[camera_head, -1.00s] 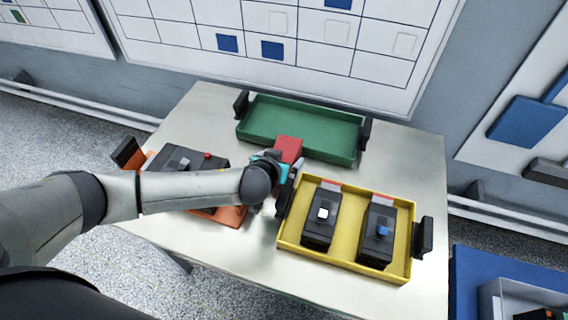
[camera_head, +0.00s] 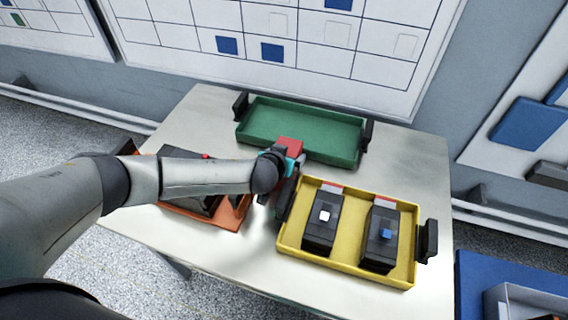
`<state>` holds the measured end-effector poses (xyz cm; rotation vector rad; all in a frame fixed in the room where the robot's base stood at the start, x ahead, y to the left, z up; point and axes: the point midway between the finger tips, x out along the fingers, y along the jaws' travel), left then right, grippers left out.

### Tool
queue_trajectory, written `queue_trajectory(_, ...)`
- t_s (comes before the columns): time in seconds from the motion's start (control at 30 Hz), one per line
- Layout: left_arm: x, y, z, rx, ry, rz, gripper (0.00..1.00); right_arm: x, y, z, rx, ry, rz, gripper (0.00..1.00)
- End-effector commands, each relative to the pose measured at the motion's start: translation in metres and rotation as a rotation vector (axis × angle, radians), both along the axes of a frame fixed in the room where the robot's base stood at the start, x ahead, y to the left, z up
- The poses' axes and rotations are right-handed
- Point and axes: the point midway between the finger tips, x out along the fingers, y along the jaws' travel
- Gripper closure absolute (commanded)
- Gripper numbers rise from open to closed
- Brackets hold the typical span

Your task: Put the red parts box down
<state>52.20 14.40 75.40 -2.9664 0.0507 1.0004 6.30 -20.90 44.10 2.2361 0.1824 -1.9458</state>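The red parts box (camera_head: 289,147) is a small red block in front of the green tray's near wall, at the middle of the table. My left gripper (camera_head: 291,160) is at the box, with its arm coming in from the left. The wrist and gripper body cover the near side of the box. The fingers appear to be at the box, but whether they are closed on it is hidden. I cannot tell whether the box touches the table. My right gripper is not in view.
An empty green tray (camera_head: 262,121) stands at the back. A yellow tray (camera_head: 347,258) with two black breakers is close on the right. An orange tray (camera_head: 229,216) with a dark device lies left, partly under my arm. Bare table (camera_head: 408,160) shows at the right back.

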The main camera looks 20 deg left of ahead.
Motion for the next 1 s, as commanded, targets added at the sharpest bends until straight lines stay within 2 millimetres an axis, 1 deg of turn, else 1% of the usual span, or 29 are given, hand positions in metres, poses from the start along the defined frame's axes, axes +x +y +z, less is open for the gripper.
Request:
queue_trajectory(0.03,-0.0002,0.0002,-0.0001,0.000,0.000,0.000,0.19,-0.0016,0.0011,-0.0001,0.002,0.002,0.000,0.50)
queue_trajectory(0.07,-0.0002,0.0002,-0.0001,0.000,0.000,0.000,0.22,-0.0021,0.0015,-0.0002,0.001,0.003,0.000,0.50)
queue_trajectory(0.7,-0.0004,0.0005,-0.0003,0.001,0.001,0.001,0.94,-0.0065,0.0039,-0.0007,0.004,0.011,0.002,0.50)
queue_trajectory(0.73,0.0003,0.0003,0.0008,0.001,-0.002,0.001,0.95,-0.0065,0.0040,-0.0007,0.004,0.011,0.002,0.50)
queue_trajectory(0.77,0.0003,0.0003,0.0008,0.001,-0.002,0.001,1.00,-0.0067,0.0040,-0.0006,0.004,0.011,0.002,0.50)
queue_trajectory(1.0,0.0004,0.0004,0.0030,0.001,-0.002,0.001,1.00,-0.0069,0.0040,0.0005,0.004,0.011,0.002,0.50)
